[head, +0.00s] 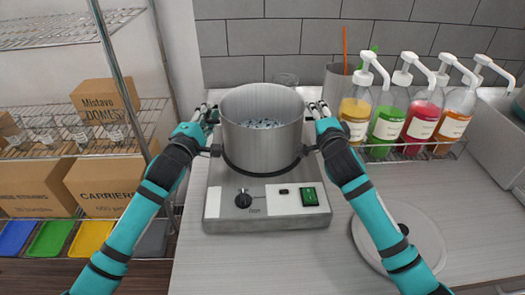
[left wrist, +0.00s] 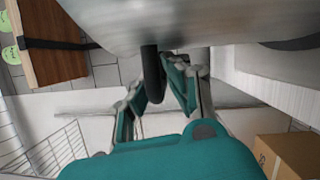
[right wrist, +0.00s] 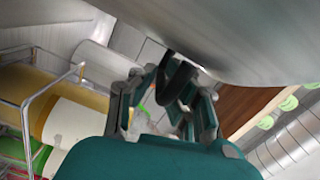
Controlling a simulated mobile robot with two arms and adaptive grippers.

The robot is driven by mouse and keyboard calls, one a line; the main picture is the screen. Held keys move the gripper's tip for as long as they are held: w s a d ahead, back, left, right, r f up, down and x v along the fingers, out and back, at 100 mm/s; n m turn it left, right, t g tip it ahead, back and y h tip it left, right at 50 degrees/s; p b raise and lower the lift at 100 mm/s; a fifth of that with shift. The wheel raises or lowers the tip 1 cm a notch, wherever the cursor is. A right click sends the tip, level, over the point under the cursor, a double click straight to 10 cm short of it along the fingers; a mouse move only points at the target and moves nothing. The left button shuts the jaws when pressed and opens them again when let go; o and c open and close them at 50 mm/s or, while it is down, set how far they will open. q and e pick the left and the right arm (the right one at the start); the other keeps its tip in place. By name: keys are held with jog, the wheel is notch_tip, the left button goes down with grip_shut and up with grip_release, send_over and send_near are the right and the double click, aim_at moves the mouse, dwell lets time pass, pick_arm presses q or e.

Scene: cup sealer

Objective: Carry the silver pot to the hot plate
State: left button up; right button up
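The silver pot (head: 262,133) is upright over the dark round burner of the hot plate (head: 225,208). Its base appears to rest there, though I cannot be sure of contact. Bluish speckled contents (head: 262,124) show inside. My left gripper (head: 207,113) is at the pot's left side; in the left wrist view its fingers close around a dark handle (left wrist: 152,75). My right gripper (head: 317,109) is at the right side; in the right wrist view its fingers are on both sides of the other dark handle (right wrist: 177,85). The pot's wall fills the top of both wrist views.
Several pump bottles (head: 388,125) stand in a rack at the right, with a grey cup (head: 338,85) beside them. A round lid (head: 415,225) lies on the counter under my right arm. Wire shelves with boxes (head: 105,102) are at the left.

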pick_arm(q)
jog(key=o, duration=0.4)
jog(key=shift+s+d+r, duration=0.1)
jog(key=shift+d, duration=0.1)
pick_arm(e)
jog(key=o, duration=0.4)
jog(key=shift+a+r, duration=0.1)
jog(key=shift+a, duration=0.1)
jog(key=shift+r, duration=0.1)
pick_arm(q)
jog(key=shift+a, duration=0.1)
jog(key=shift+s+a, duration=0.15)
jog(key=shift+s, duration=0.2)
pick_arm(e)
jog(key=shift+d, duration=0.1)
jog(key=shift+s+d, duration=0.1)
jog(key=shift+s, duration=0.1)
pick_arm(q)
jog(key=v, duration=1.1)
jog(key=shift+a, duration=0.1)
pick_arm(e)
jog(key=s, duration=0.8)
jog(key=s+d, duration=0.1)
jog(key=s, duration=0.3)
jog(key=shift+r, duration=0.15)
